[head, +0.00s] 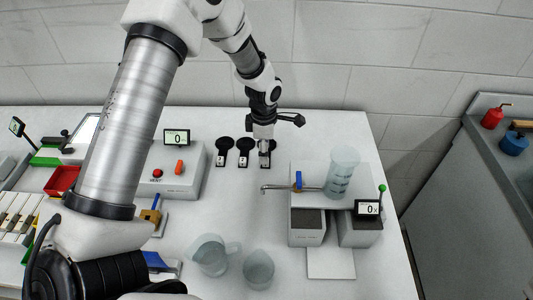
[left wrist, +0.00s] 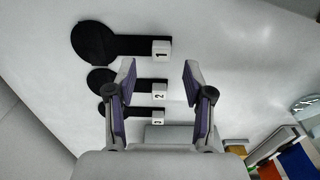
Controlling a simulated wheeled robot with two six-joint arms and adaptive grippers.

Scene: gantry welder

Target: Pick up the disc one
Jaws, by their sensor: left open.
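Disc one is a flat black disc (left wrist: 92,42) with a narrow black handle and a white block marked 1 (left wrist: 161,50). It lies on the white table at the top of the left wrist view. In the head view disc one (head: 272,147) is the rightmost of three, partly hidden by my left gripper. My left gripper (head: 264,148) is above its handle end, pointing down. In the left wrist view the left gripper (left wrist: 158,72) is open and empty, its fingertips just below the block marked 1 in the picture. My right gripper is not seen.
Disc two (head: 245,145) and disc three (head: 224,145) lie to the left of disc one. A grey control box (head: 180,175) stands further left. A raised stand (head: 300,178) with a beaker (head: 342,172) is close on the right. Two clear beakers (head: 210,254) (head: 258,268) stand in front.

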